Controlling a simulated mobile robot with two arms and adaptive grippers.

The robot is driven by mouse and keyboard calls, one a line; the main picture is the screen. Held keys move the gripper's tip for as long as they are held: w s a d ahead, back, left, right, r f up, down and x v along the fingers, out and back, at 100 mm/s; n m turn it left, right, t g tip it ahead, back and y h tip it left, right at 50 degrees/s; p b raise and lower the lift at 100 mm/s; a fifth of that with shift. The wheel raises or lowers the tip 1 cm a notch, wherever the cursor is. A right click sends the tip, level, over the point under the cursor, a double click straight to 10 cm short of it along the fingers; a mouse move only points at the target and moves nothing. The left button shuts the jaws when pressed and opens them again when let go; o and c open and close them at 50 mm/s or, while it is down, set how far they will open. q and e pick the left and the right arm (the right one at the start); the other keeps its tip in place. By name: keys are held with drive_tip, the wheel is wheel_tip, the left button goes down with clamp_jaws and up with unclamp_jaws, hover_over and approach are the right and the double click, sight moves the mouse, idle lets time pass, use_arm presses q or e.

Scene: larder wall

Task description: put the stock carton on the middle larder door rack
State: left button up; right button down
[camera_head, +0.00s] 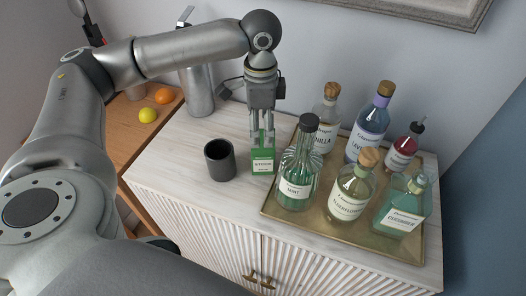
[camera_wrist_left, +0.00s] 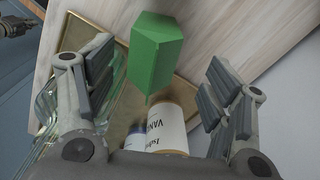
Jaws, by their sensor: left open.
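The green stock carton (camera_head: 263,161) stands upright on the pale cabinet top, between a dark cup and a tray of bottles. My left gripper (camera_head: 262,140) points down over it, with open fingers at the carton's upper part. In the left wrist view the carton (camera_wrist_left: 155,50) shows between the spread finger pads of my left gripper (camera_wrist_left: 160,85), with gaps on both sides. My right gripper cannot be made out. The middle larder door rack is not in view.
A brass tray (camera_head: 336,240) with several glass bottles is close on the right; the mint bottle (camera_head: 297,175) is nearest the carton. The dark cup (camera_head: 219,160) is left of it. A steel flask (camera_head: 197,88) stands behind. The cabinet top's front left is clear.

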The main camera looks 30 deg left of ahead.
sight(263, 150)
use_arm(q)
drive_tip(key=shift+f, duration=0.7)
drive_tip(key=f, duration=0.3)
drive_tip(key=f+p, duration=0.1)
drive_tip(key=shift+s+d+f, duration=0.2)
drive_tip(key=shift+d, duration=0.15)
drive_tip(key=shift+f, duration=0.4)
use_arm(e)
drive_tip(key=shift+w+d+r, duration=0.2)
drive_tip(key=shift+w+r, duration=0.3)
drive_tip(key=shift+w, duration=0.1)
